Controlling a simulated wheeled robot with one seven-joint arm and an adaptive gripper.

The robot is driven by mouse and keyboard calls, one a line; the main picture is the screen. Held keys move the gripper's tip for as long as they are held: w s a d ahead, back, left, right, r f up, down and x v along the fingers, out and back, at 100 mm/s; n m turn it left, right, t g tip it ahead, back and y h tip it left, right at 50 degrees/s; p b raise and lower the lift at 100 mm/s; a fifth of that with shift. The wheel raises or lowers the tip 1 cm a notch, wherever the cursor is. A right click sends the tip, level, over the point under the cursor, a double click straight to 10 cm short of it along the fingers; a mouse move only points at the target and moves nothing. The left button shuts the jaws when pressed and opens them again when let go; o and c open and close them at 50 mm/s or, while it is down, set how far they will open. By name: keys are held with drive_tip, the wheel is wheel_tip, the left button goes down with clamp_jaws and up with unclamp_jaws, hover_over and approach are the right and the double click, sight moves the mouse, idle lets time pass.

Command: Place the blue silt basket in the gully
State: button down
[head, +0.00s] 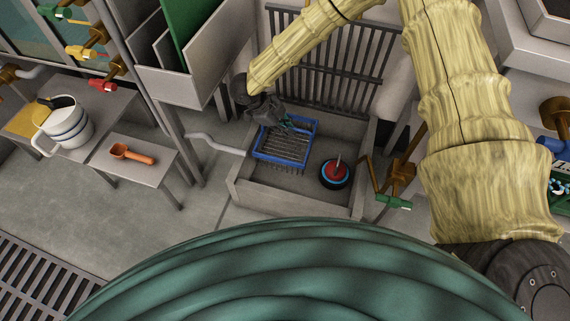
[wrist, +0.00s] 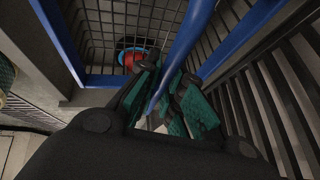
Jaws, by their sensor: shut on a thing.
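The blue silt basket (head: 285,150) has a blue rim and a dark mesh bottom. It shows within the low walls of the grey gully (head: 290,201), towards its back left. I cannot tell whether it rests on the floor or hangs just above it. My gripper (head: 287,124) is over the basket's back part, shut on its blue handle. In the wrist view the teal-padded fingers (wrist: 170,105) close around the handle (wrist: 188,45), with the basket's mesh beyond. The fingers hide part of the basket.
A round red, blue and black object (head: 335,173) with an upright stem sits in the gully, right of the basket. A dark barred grate (head: 330,55) stands behind. A grey pipe (head: 218,145) reaches the left wall. A green-handled valve (head: 393,202) stands at right.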

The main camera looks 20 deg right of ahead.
sight(289, 147)
drive_tip(key=shift+f+b, duration=2.75)
drive_tip(key=shift+f, duration=2.35)
drive_tip(key=c, duration=1.5)
unclamp_jaws()
drive_tip(key=shift+c, duration=0.2)
drive_tip(key=shift+p+v, duration=2.05)
drive_tip(key=shift+v, duration=1.75)
